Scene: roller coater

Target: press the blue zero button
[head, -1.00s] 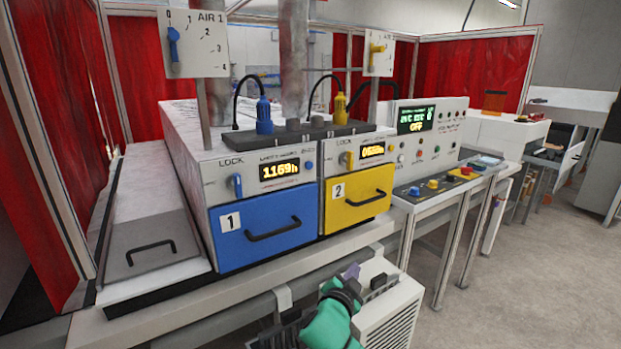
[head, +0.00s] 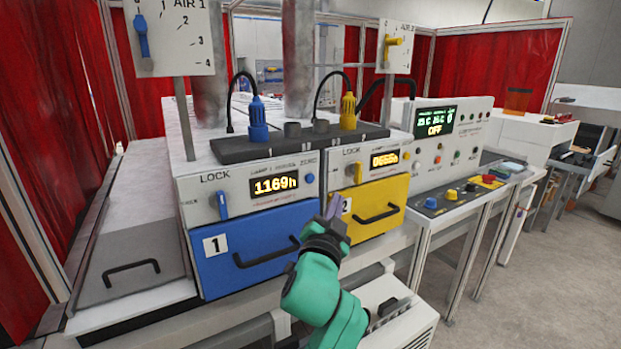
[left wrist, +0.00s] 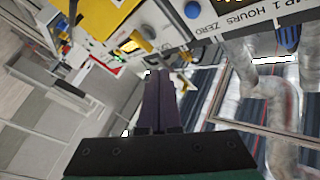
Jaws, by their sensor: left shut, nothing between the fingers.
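The blue zero button (head: 309,179) is a small round knob on the white panel of unit 1, right of the lit 1169h display (head: 274,184). In the left wrist view the blue button (left wrist: 192,10) shows near the top edge, by the ZERO lettering. My left gripper (head: 337,206) is shut and empty. In the head view its tips appear below and right of the button, over the boundary between the blue and yellow drawers. In the left wrist view the closed dark fingers (left wrist: 160,76) point toward the panel, apart from the button. My right gripper is not in view.
The blue drawer (head: 248,258) and yellow drawer (head: 377,214) have protruding black handles. A blue lock lever (head: 222,206) sits left of the display, and a yellow lever (head: 358,173) on unit 2. A button console (head: 432,205) stands to the right.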

